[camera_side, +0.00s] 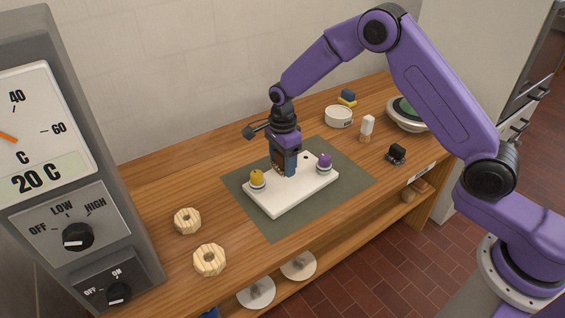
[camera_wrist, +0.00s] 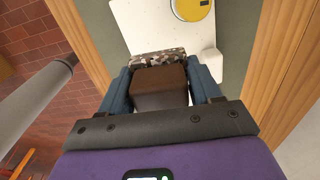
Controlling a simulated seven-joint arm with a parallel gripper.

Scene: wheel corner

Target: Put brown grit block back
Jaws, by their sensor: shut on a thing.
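My gripper (camera_side: 285,172) points down over the white board (camera_side: 302,200), between a yellow-topped round piece (camera_side: 257,178) and a purple-topped round piece (camera_side: 324,161). In the wrist view its blue fingers (camera_wrist: 160,90) are shut on the brown grit block (camera_wrist: 160,85), one on each side. The block has a plain brown body and a speckled grit layer on its far face. In the side view the fingers mostly hide the block, and I cannot tell whether it touches the board. The yellow top (camera_wrist: 190,8) and white board (camera_wrist: 135,25) also show in the wrist view.
The board lies on a green-grey mat (camera_side: 272,225) on a wooden bench. Two pale wooden rings (camera_side: 187,220) lie at left, beside the grey control unit (camera_side: 75,220). A white bowl (camera_side: 338,117), a white-topped piece (camera_side: 367,126), a black block (camera_side: 396,153) and a green-filled basin (camera_side: 405,122) stand right.

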